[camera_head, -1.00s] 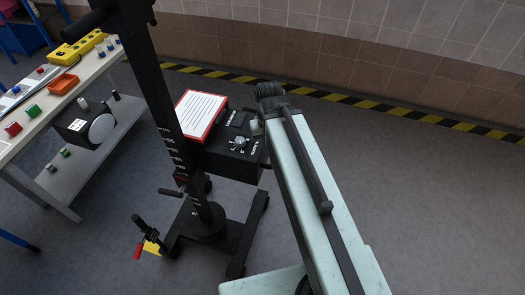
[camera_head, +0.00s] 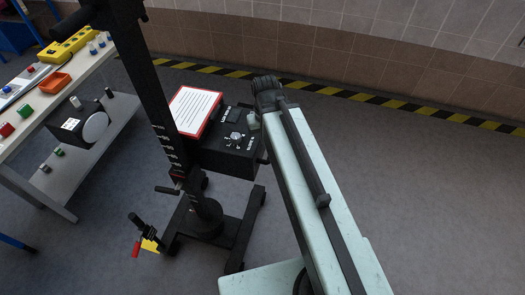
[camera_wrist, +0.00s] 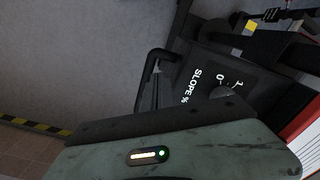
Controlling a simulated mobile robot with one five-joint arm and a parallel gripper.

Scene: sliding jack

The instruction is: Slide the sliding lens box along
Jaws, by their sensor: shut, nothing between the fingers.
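The lens box (camera_head: 228,158) is a black box on the black column stand, in the middle of the head view. Its top carries a knob, white markings and a white sheet in a red frame. In the wrist view the box (camera_wrist: 238,75) shows "SLOPE %" lettering, and a bent black bar stands out beside it. My gripper (camera_head: 254,122) is at the box's right side, mostly hidden behind the black wrist joint. Its pale green body fills the bottom of the wrist view. The gripper is shut and holds nothing. I cannot tell whether it touches the box.
The stand's column (camera_head: 158,100) rises left of the box, above a low black base (camera_head: 205,222). A red-handled lever with a yellow part (camera_head: 148,244) sits at the base's left. A workbench (camera_head: 95,75) is at the left. The floor at the right is clear up to the striped wall edge.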

